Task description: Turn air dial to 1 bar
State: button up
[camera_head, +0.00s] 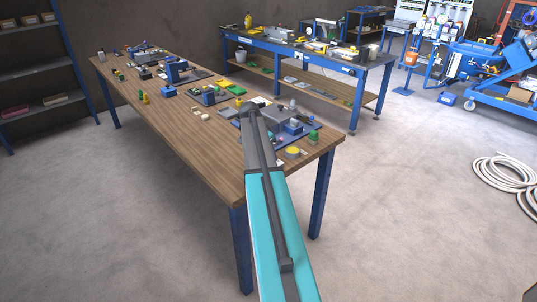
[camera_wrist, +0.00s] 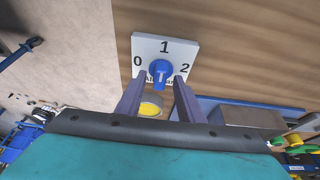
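The air dial is a white square plate (camera_wrist: 187,47) marked 0, 1 and 2, with a round blue knob (camera_wrist: 160,68) in its middle. The 0 is at the left, the 1 at the top and the 2 at the right. Lettering below the knob is partly hidden. I cannot tell which number the knob points to. My gripper (camera_wrist: 160,79) is open, its two dark fingers apart on either side of the knob's lower part. I cannot tell whether they touch it. In the head view my arm reaches over the wooden table, and I cannot make out the dial there.
The long wooden table (camera_head: 205,135) holds several small devices. A yellow round piece (camera_head: 292,151) lies near its front right corner, close to my arm. A blue workbench (camera_head: 310,55) stands behind. A white hose (camera_head: 507,180) lies on the floor at right.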

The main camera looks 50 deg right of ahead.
jog(key=b+v, duration=0.3)
jog(key=v, duration=1)
jog(key=shift+r, duration=0.35)
jog(key=shift+s+a, duration=0.1)
jog(key=shift+s, duration=0.05)
